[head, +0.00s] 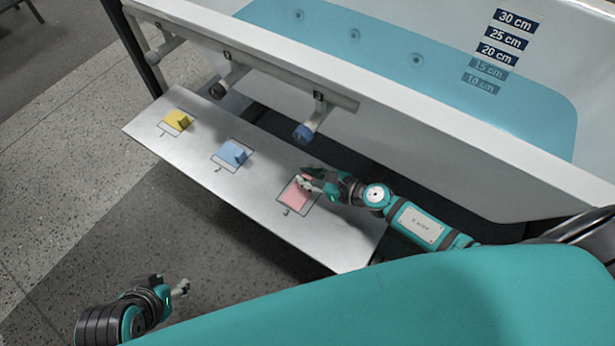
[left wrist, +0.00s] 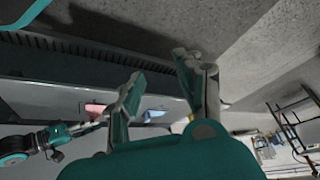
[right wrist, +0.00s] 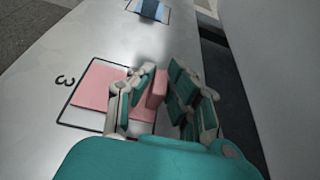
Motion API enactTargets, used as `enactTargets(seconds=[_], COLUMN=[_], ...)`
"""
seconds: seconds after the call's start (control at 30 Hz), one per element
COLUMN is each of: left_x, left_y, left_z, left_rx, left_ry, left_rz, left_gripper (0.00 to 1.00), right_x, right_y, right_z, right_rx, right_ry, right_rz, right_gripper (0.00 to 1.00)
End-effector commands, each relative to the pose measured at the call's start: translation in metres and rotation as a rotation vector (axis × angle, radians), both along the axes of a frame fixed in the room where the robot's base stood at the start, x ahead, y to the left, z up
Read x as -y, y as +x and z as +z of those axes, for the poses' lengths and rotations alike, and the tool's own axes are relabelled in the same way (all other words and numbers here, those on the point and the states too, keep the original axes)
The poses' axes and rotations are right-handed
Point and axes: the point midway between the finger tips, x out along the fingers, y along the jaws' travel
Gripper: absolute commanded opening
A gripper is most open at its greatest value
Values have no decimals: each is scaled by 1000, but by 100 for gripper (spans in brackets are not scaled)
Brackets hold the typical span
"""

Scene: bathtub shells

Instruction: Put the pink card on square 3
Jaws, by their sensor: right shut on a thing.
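The pink card (head: 294,195) lies on the silver shelf inside the outlined square 3 (head: 287,211). In the right wrist view the pink card (right wrist: 97,88) lies flat over most of the square (right wrist: 62,122), with its raised pink grip standing at its right side. My right gripper (head: 312,181) is down at the card, shut on that raised grip; it also shows in the right wrist view (right wrist: 160,95). The fingers hide part of the card's near right side. My left gripper (head: 181,288) is open and empty, off the shelf at the lower left; its fingers stand apart in the left wrist view (left wrist: 165,85).
A yellow card (head: 177,119) and a blue card (head: 233,153) lie on their own outlined squares farther along the shelf (head: 250,205). The white tub (head: 430,140) with blue water rises behind the shelf.

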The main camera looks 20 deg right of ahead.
Motion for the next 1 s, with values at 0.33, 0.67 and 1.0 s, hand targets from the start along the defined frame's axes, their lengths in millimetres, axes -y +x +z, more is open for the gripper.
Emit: enactTargets(seconds=[0.33,0.67,1.0], left_x=[2,1,-3], left_y=[6,5,-13], left_z=[2,2,-3], left_rx=[27,25,-62], left_ry=[-5,-5,12], left_rz=[-2,-2,5], left_gripper=[36,36,36], right_x=[0,0,16], right_y=[0,0,-20], right_z=[-1,-1,10], right_rx=[1,1,-1], right_ry=[-1,-1,-5], right_rz=[0,0,0], right_gripper=[16,36,36])
